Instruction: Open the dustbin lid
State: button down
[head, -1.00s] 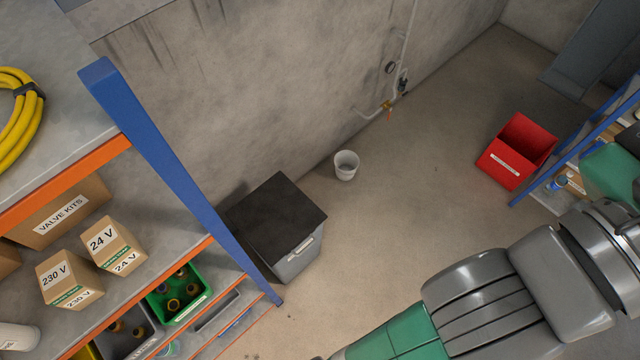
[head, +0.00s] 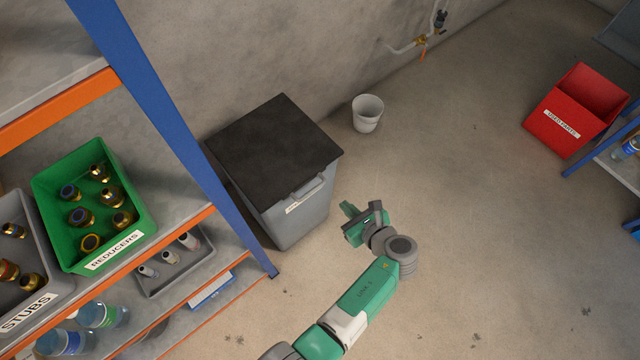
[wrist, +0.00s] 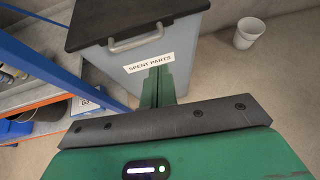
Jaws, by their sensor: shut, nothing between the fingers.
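The dustbin (head: 300,218) is a grey box on the floor against the wall, with a flat black lid (head: 275,140) lying shut on it. A grey bar handle (head: 308,187) is on its front, just under the lid edge. In the wrist view the handle (wrist: 136,40) shows above a "SPENT PARTS" label (wrist: 149,62). My gripper (head: 348,209) is right of the bin's front in the head view, apart from the handle. In the wrist view its green fingers (wrist: 158,86) are together and empty, pointing at the bin front below the label.
A blue-and-orange shelf rack (head: 170,110) stands close on the left, holding a green REDUCERS bin (head: 140,215). A white bucket (head: 367,113) stands behind right of the dustbin. A red box (head: 560,125) is farther right. The floor between is clear.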

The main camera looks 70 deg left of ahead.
jog(key=s+a+f+n+g+b, duration=0.1)
jog(key=s+a+f+b, duration=0.45)
jog(key=a+f, duration=0.3)
jog(key=shift+w+d+r+h, duration=0.1)
jog(key=shift+d+r+h, duration=0.1)
jog(key=shift+r, duration=0.7)
jog(key=shift+w+d+r+h, duration=0.1)
jog(key=shift+r+h, duration=0.1)
jog(key=shift+r, duration=0.65)
